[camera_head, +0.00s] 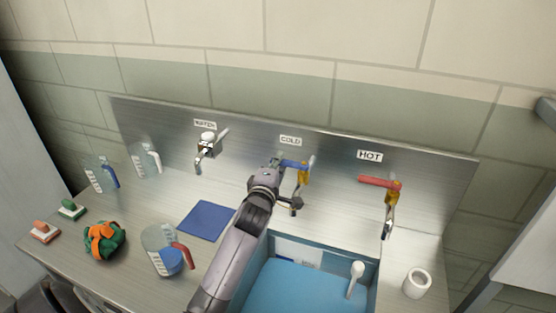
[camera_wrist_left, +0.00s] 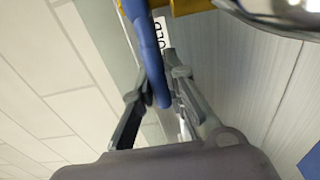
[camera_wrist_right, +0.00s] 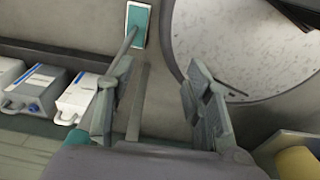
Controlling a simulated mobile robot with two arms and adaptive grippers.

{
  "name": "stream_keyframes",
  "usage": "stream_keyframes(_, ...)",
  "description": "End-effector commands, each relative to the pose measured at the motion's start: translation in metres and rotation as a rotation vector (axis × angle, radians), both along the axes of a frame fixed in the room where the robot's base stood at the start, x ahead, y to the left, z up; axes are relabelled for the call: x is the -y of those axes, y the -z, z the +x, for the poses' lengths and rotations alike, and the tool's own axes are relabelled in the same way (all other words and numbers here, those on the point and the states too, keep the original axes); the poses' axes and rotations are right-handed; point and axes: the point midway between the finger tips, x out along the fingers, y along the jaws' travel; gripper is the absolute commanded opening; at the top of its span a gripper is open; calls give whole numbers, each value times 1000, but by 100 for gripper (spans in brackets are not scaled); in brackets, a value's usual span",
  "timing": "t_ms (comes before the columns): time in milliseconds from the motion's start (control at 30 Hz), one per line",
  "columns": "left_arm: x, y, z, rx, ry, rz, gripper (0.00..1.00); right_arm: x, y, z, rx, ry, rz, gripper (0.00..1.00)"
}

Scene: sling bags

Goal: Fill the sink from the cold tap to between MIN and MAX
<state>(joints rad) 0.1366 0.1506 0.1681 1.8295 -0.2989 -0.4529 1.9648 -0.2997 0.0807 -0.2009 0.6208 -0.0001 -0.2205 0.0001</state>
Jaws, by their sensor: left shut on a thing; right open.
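The cold tap (camera_head: 304,174) has a brass body and a blue lever (camera_head: 293,163) under the COLD label (camera_head: 291,141). My left gripper (camera_head: 280,170) is at the lever, and in the left wrist view its fingers are shut on the blue lever (camera_wrist_left: 148,50). The sink (camera_head: 262,266) below holds blue water (camera_head: 290,290). A white panel with a blue patch (camera_head: 298,253) is on its back wall; I cannot read any MIN or MAX marks. My right gripper (camera_wrist_right: 160,100) is open and empty, away from the counter, in the right wrist view.
The hot tap (camera_head: 392,190) with a red lever is at right, the water tap (camera_head: 207,146) at left. A white-handled object (camera_head: 356,275) stands in the sink. A white cup (camera_head: 417,283), a blue mat (camera_head: 207,220), a jug (camera_head: 160,245) and a green-orange bundle (camera_head: 104,241) are around it.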

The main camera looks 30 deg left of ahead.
Motion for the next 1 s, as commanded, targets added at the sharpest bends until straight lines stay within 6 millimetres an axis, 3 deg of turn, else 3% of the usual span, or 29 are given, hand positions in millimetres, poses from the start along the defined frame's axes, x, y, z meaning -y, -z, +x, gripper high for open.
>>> stream_keyframes(200,-1,1,5,-6,81,2,0,2,-12,0,0,0,-2,47)
stream_keyframes(633,-1,2,6,-3,99,-2,0,2,-12,0,0,1,-2,47)
stream_keyframes(667,-1,2,6,-3,99,-2,14,2,-12,0,0,1,-2,47)
stream_keyframes(1000,-2,0,6,-1,98,-1,33,1,-12,0,0,1,-1,47)
